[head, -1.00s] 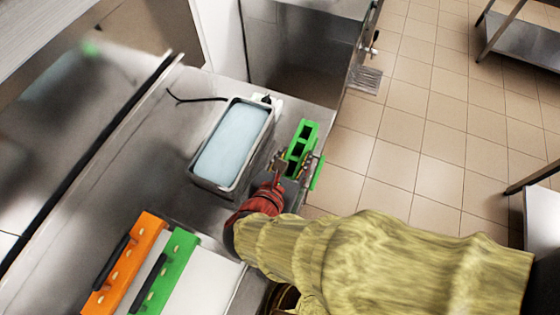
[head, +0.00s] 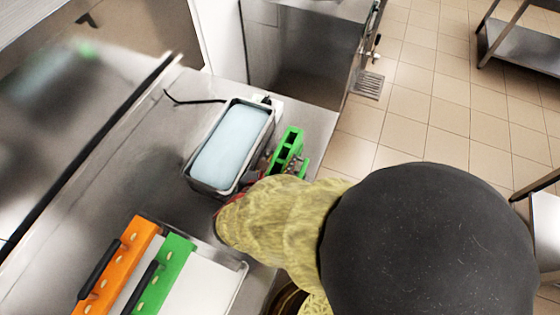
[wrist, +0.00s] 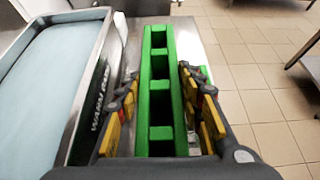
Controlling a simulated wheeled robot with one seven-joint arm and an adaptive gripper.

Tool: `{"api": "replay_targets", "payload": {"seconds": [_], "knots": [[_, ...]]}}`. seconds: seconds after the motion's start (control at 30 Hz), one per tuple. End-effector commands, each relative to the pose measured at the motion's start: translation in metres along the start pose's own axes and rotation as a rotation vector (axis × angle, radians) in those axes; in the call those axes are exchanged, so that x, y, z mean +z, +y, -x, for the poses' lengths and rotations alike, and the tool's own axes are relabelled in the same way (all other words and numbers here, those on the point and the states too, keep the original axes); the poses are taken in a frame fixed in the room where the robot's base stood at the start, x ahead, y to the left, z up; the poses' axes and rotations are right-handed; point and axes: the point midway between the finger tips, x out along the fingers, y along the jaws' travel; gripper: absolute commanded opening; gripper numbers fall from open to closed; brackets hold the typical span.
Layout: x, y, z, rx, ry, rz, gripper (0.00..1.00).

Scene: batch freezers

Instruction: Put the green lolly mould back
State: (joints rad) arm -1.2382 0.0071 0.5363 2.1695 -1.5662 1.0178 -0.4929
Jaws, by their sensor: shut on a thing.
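The green lolly mould (head: 289,143) is a narrow block with a row of square cavities. It is close to the right side of the steel tub, near the bench's right edge. In the wrist view the mould (wrist: 145,108) runs lengthwise between the two fingers of my gripper (wrist: 163,88), which is shut on it. The cavities look empty. My arm hides the near part of the mould and most of my gripper in the head view. I cannot tell whether the mould's underside touches the bench.
A steel tub (head: 188,180) of pale blue liquid, labelled as a warm bath, stands left of the mould. Orange (head: 122,262) and green (head: 168,272) handled bars lie on a white tray (head: 214,285) at the front. The bench (head: 160,145) is bare left of the tub.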

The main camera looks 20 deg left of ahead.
Motion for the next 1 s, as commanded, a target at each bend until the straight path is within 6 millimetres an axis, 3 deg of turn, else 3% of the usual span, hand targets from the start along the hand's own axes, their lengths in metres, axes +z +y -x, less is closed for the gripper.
{"api": "replay_targets", "payload": {"seconds": [0.23, 0.27, 0.5, 1.0], "knots": [[-0.0028, 0.0001, -0.0016, 0.0, -0.001, 0.0, 0.04], [-0.0024, -0.0001, -0.0012, 0.0, 0.0, 0.0, 0.39], [-0.002, -0.0003, -0.001, 0.0, 0.0, 0.0, 0.53], [0.0027, 0.0001, 0.0016, -0.001, 0.0, 0.0, 0.56]]}}
